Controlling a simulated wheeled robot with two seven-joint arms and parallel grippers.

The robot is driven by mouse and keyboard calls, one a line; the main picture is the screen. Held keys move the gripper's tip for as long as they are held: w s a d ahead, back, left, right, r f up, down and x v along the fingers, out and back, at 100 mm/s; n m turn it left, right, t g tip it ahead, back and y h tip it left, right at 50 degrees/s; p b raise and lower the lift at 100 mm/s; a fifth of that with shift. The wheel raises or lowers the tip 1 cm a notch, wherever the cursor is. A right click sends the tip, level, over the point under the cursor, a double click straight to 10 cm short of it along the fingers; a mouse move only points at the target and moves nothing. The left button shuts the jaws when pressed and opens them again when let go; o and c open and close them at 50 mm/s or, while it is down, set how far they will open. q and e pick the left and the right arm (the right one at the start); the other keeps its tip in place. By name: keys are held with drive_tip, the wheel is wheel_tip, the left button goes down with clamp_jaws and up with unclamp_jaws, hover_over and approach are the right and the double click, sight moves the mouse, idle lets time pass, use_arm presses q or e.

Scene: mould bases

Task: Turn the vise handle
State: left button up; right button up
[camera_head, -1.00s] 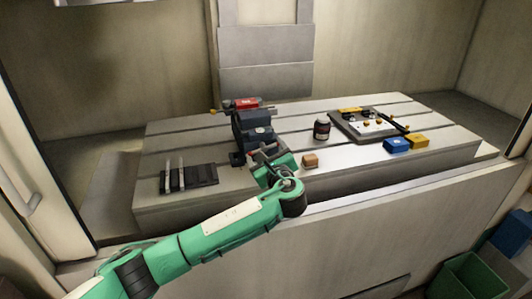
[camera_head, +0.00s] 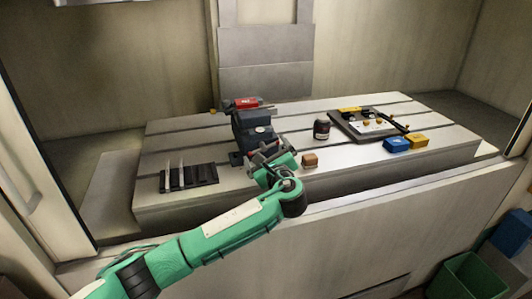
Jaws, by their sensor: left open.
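The vise (camera_head: 252,125) stands on the slotted machine table, dark blue-grey with a red part (camera_head: 246,102) at its far end and a small orange-yellow tip at the far left. Its near end is partly hidden behind my left gripper (camera_head: 266,151), so I cannot make out the handle clearly. My left gripper is at the near end of the vise, low over the table, with its fingers apart. Whether it touches the vise cannot be told. My right gripper is not in view.
A dark rack with upright pieces (camera_head: 188,178) lies left of the vise. A brown block (camera_head: 310,160) sits just right of my gripper, with a dark bottle (camera_head: 321,130) behind it. A plate with clamps (camera_head: 365,124) and blue (camera_head: 396,145) and yellow (camera_head: 418,140) boxes are further right.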

use_arm(q)
drive_tip(key=v, duration=1.4)
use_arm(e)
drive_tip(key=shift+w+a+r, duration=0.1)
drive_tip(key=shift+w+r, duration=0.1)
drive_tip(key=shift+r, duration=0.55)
use_arm(q)
drive_tip(key=shift+w, duration=0.1)
drive_tip(key=shift+c, duration=0.2)
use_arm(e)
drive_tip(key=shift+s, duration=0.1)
